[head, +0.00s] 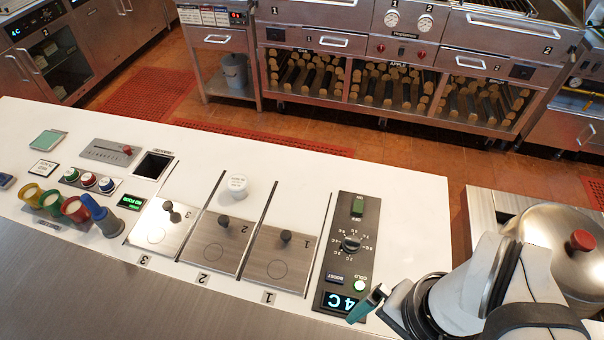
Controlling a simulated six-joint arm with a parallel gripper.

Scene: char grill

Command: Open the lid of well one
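The lid of well one (272,267) is a flat steel plate with a dark round knob (285,237). It lies flat over its place in the white counter, marked with a 1 in front. What is under it is hidden. My gripper (367,302) reaches in from the lower right, over the front of the control panel, right of the lid and apart from it. Only one dark finger with a teal tip shows clearly, so its opening cannot be told.
Left of it lie lid two (215,245) and lid three (158,228), also with knobs. A white-capped jar (237,184) stands behind lid two. The control panel (352,225) with dial and display is to the right. A domed steel lid (545,228) stands far right.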

